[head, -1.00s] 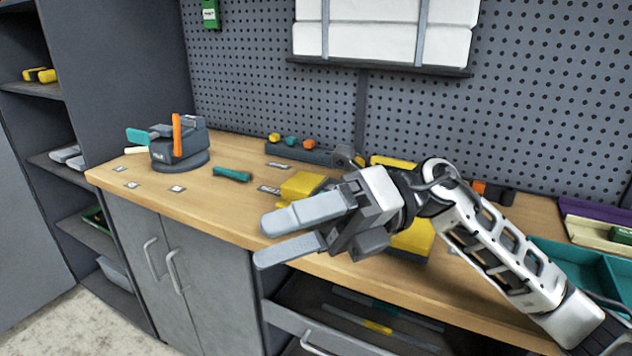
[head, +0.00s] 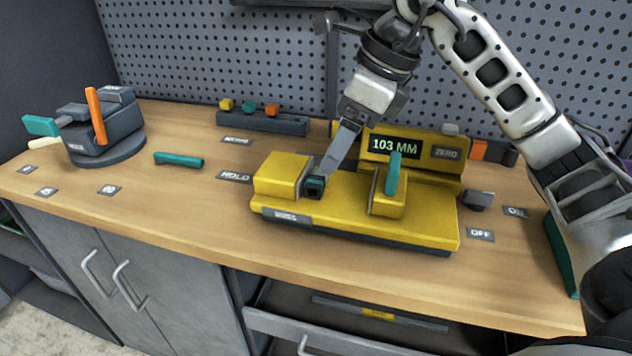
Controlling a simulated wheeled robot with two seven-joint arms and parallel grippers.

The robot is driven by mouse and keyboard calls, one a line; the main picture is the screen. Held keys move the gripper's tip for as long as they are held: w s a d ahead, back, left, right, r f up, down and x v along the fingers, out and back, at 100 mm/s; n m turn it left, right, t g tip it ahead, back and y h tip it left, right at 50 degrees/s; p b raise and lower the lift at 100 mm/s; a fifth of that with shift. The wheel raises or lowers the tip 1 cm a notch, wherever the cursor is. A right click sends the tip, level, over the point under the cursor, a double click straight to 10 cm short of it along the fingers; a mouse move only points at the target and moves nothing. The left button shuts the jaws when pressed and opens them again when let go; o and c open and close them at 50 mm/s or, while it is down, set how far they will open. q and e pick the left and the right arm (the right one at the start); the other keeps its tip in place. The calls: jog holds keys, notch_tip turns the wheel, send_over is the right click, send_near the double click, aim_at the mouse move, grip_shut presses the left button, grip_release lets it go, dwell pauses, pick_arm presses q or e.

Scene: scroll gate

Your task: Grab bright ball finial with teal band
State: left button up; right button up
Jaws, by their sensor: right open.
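I see no bright ball finial with a teal band. A yellow measuring device (head: 350,222) with a "103 MM" display stands on the wooden bench. A yellow slider with a teal lever (head: 393,174) stands to the right. My right gripper (head: 330,168) is open and points down from above, its fingertips close to the dark piece. The fingers overlap in this view, and I cannot tell whether they touch it. My left gripper is out of view.
A grey vise with an orange handle (head: 96,116) stands at the left. A teal tool (head: 179,159) lies on the bench (head: 150,198). A dark rack with coloured knobs (head: 262,122) is behind. The front left of the bench is mostly clear.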

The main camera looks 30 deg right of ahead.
aim_at(320, 175)
jog(key=x, duration=0.7)
jog(key=shift+w+f, duration=0.1)
jog(key=shift+w, duration=0.05)
jog(key=c, duration=1.2)
